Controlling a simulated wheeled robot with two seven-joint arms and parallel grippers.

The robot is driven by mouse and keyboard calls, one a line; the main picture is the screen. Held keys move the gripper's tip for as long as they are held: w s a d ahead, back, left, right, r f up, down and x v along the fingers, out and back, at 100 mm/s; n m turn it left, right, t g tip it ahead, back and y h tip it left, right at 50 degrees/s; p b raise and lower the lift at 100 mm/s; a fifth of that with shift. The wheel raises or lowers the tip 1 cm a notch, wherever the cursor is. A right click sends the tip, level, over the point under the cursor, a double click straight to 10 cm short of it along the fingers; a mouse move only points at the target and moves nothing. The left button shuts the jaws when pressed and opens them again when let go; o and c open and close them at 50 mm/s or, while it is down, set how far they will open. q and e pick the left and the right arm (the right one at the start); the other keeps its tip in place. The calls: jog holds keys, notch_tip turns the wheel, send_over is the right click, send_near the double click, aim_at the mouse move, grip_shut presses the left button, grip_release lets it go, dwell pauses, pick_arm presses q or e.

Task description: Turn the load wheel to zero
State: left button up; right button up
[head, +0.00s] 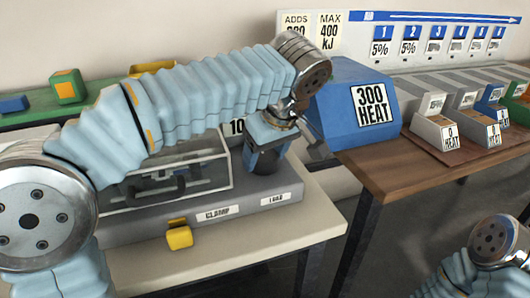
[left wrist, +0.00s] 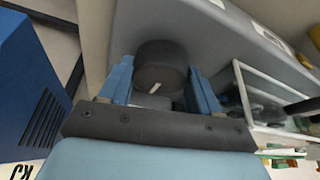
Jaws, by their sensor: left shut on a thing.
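The load wheel (head: 264,166) is a dark round knob on the grey machine (head: 160,226), behind the label "LOAD" (head: 281,199). My left gripper (head: 262,158) is over it, with its blue fingers on either side. In the left wrist view the dark wheel (left wrist: 164,63) with a white pointer mark sits between the two blue fingers of the gripper (left wrist: 160,90), which is shut on it. The wheel's scale is hidden. Part of my right arm shows at the lower right; its gripper is out of view.
A clear-walled box (head: 205,165) on the machine stands left of the wheel, with a yellow block (head: 179,236) at the front. A gap separates the two tables.

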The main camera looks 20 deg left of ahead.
pick_arm(q)
jog(key=o, duration=1.1)
jog(key=shift+c, duration=0.2)
jog(key=v, duration=1.3)
jog(key=shift+d+r, duration=0.25)
jog(key=shift+r, duration=0.05)
jog(key=shift+s, duration=0.15)
